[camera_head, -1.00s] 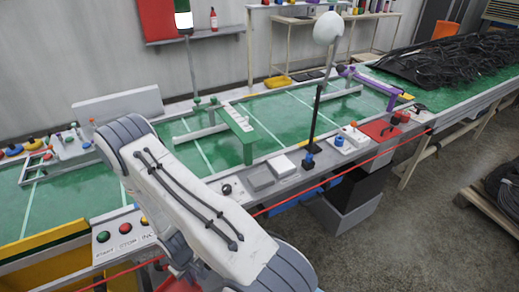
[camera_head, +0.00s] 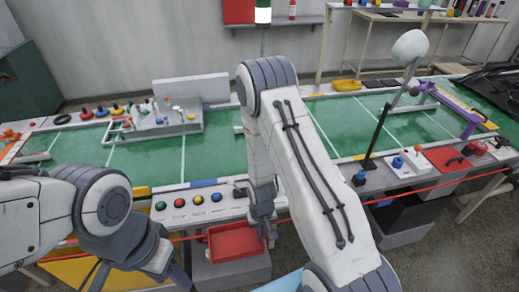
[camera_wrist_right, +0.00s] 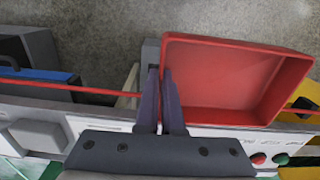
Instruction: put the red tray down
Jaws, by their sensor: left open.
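The red tray (camera_head: 232,243) is a shallow, empty open box in front of the table's front edge, in the lower middle of the head view. My right gripper (camera_head: 264,222) is at the tray's right side. In the right wrist view the tray (camera_wrist_right: 235,80) lies to the right, and the fingers of my right gripper (camera_wrist_right: 166,90) are close together with its side wall between them. My left gripper (camera_head: 178,272) is open, low on the left of the tray and apart from it; its fingertips are hard to make out.
A grey box (camera_head: 228,271) is below the tray; I cannot tell whether they touch. A red line (camera_head: 415,193) runs along the table front. A button panel (camera_head: 196,203) is on the edge behind the tray. A black and grey box (camera_head: 404,220) stands under the table to the right.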

